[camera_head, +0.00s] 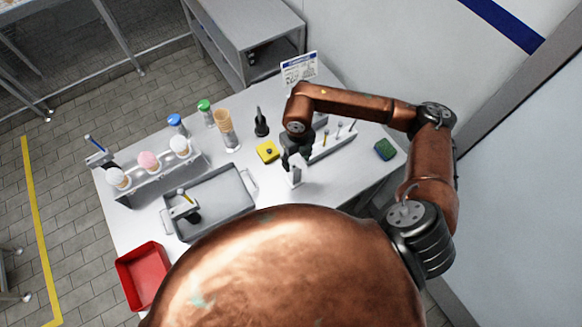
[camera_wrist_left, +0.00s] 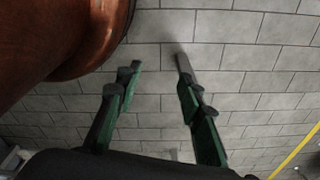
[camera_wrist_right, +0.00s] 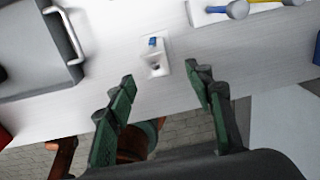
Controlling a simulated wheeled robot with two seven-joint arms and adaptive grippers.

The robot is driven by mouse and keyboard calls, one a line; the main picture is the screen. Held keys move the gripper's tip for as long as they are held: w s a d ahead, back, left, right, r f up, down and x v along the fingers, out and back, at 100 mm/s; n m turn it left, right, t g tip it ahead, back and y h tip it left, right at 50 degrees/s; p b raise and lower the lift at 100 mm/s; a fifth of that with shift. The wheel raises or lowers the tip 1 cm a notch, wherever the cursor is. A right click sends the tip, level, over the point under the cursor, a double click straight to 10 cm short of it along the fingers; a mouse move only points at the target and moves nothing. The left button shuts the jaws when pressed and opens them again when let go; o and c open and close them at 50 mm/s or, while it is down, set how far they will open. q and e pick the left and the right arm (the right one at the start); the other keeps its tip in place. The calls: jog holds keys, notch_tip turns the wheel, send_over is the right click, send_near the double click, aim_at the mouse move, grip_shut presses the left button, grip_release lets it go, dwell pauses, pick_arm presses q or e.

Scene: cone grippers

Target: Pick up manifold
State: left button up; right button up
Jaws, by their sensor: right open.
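A small white block (camera_head: 296,177) with a round hole and a blue part stands on the white table near its front edge; I take it to be the manifold, though no label shows. In the right wrist view the block (camera_wrist_right: 155,66) lies just beyond and between the fingertips, apart from them. My right gripper (camera_head: 293,158) is open and empty above the table beside the block; its two green-sided fingers (camera_wrist_right: 160,78) show spread. My left gripper (camera_wrist_left: 158,62) is open and empty over the brick floor, outside the head view.
A grey tray (camera_head: 247,207) with a metal piece in it lies left of the block. A cone rack (camera_head: 150,187), a cone stack (camera_head: 224,122), a yellow block (camera_head: 267,151), a tool holder (camera_head: 335,146) and a green sponge (camera_head: 385,149) stand around. A red bin (camera_head: 131,266) sits front left.

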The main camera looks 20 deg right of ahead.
aim_at(294, 168)
jog(key=f, duration=0.2)
jog(key=f+p, duration=0.1)
jog(key=f, duration=0.1)
jog(key=shift+w+a, duration=0.15)
jog(key=shift+a, duration=0.15)
notch_tip(294, 168, down, 2)
jog(key=shift+w+f, duration=0.1)
jog(key=shift+f, duration=0.25)
jog(key=shift+c, duration=1.1)
jog(key=c, duration=0.6)
grip_shut()
pick_arm(q)
jog(key=s, duration=0.1)
jog(key=s+r, duration=0.1)
jog(key=shift+s+r, duration=0.1)
jog(key=shift+s, duration=0.2)
jog(key=shift+w, duration=0.1)
